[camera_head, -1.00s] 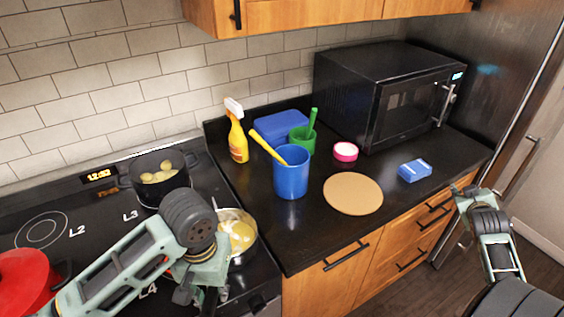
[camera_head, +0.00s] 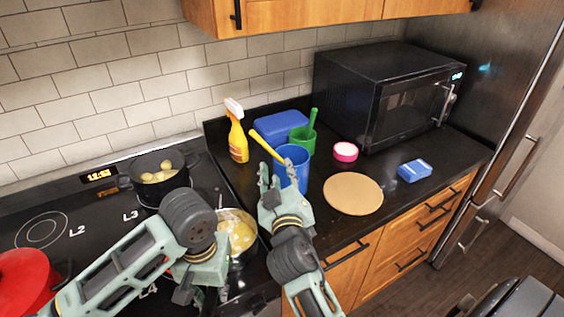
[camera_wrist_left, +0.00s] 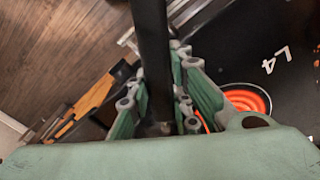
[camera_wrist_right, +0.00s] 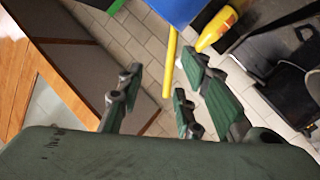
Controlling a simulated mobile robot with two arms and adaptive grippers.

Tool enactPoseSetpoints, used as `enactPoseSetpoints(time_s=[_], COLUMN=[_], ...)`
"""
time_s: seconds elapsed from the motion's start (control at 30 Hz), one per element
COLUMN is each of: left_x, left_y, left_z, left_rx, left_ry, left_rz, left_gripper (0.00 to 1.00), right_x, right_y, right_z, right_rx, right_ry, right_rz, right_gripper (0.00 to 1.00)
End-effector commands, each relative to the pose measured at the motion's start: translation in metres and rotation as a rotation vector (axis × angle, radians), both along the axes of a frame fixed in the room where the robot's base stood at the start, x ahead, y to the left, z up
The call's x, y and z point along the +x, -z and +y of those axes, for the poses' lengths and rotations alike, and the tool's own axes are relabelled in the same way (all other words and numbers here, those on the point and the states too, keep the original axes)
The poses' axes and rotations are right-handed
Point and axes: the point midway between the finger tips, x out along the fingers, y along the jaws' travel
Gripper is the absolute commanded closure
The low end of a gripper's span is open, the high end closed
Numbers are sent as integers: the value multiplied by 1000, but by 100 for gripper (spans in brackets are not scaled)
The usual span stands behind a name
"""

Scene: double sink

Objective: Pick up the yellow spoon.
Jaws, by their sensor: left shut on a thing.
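The yellow spoon (camera_head: 266,147) leans in the blue cup (camera_head: 297,158), its upper end sticking out to the left. It also shows in the right wrist view (camera_wrist_right: 171,62), beyond the fingers. My right gripper (camera_head: 277,178) is open and empty, just in front of the blue cup and below the spoon's upper end; it is not touching the spoon as far as I can see. The gripper hides part of the cup. My left gripper (camera_wrist_left: 158,100) is shut on a black handle (camera_wrist_left: 152,45), low over the stove front beside the pan (camera_head: 238,232) with yellow food.
A spray bottle (camera_head: 236,135) stands left of the cup. A round board (camera_head: 353,194), pink tub (camera_head: 345,151) and blue sponge (camera_head: 414,170) lie right. A black pot (camera_head: 160,178) stands on the stove.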

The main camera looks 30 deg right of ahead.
Motion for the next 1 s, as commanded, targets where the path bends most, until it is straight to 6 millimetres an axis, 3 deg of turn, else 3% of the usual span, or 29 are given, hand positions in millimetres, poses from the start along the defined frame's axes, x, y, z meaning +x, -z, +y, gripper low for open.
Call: enactPoseSetpoints(time_s=[0.13,0.4,0.67,1.0], left_x=[0,0,0,0], left_y=[0,0,0,0], left_z=[-1,-1,-1,-1], left_rx=[-1,-2,-2,-1], left_ry=[1,2,2,2], left_rz=[0,0,0,0], left_gripper=[100,100,100,100], right_x=[11,54,73,113], right_y=[2,2,2,3], right_z=[14,-3,-11,-25], right_rx=[-26,-28,-25,-25], right_ry=[-32,-34,-33,-32], right_rz=[3,4,4,4], right_gripper=[67,67,67,67])
